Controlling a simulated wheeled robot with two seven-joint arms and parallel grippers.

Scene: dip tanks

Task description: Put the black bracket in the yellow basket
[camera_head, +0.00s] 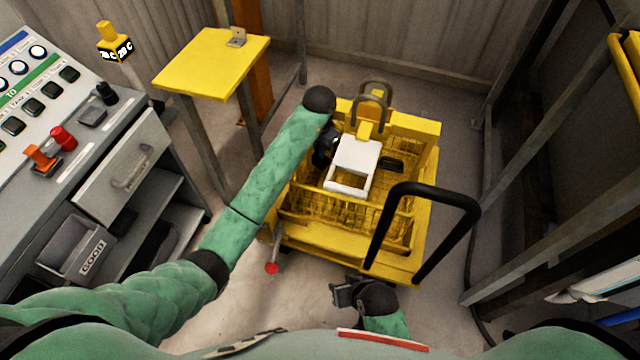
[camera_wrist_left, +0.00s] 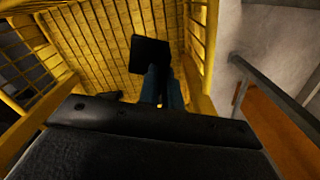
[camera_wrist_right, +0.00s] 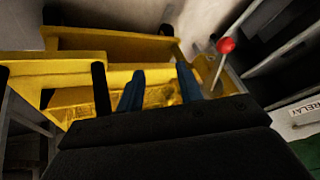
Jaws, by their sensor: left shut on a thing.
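The black bracket (camera_wrist_left: 150,55) shows in the left wrist view as a dark flat plate between the blue fingers of my left gripper (camera_wrist_left: 166,82). The gripper is shut on it, over the mesh floor of the yellow basket (camera_wrist_left: 88,42). I cannot tell whether the bracket touches the basket floor. In the head view the basket (camera_head: 300,207) sits on a yellow cart, and my left gripper (camera_head: 326,155) is at its left side, the bracket largely hidden. My right gripper (camera_head: 345,293) is in front of the cart, open and empty in the right wrist view (camera_wrist_right: 160,90).
The cart's black handle (camera_head: 475,215) rises at the right. A yellow table (camera_head: 205,60) stands back left, a control console (camera_head: 45,120) at left. A red-knobbed lever (camera_head: 271,267) sticks out in front.

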